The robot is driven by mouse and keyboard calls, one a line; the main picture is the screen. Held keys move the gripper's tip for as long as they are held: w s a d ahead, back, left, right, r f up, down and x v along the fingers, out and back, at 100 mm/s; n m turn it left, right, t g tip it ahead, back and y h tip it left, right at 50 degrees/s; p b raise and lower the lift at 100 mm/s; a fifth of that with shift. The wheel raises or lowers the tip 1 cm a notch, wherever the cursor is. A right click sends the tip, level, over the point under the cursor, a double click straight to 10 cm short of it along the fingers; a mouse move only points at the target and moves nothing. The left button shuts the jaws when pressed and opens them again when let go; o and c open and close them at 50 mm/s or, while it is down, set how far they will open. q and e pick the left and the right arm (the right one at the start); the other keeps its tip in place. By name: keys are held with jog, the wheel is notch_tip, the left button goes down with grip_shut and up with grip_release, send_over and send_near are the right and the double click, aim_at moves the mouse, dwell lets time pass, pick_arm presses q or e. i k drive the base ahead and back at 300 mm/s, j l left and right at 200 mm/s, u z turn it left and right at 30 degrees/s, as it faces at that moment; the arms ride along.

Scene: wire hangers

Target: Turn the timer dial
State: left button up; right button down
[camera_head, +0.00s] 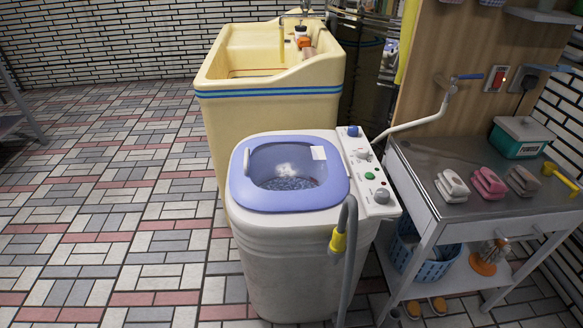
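A small white washing machine (300,235) with a blue-violet lid ring stands in the middle of the camera_head view. Its sloping white control panel (366,174) runs along the right side of the top. On the panel are a large grey dial (382,195) at the near end, a pale dial (362,153) further back and a blue knob (352,131) at the far end. I cannot read the labels, so which dial is the timer is unclear. Neither of my grippers is in view.
A grey hose (346,255) with a yellow collar hangs at the machine's near right. A metal table (460,211) with sponges and a teal box (519,137) stands at right. A cream sink (265,100) is behind. The tiled floor (120,215) at left is clear.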

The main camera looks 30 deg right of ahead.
aim_at(363, 152)
jog(key=z, duration=1)
jog(key=k+l, duration=0.05)
jog(key=l, duration=0.05)
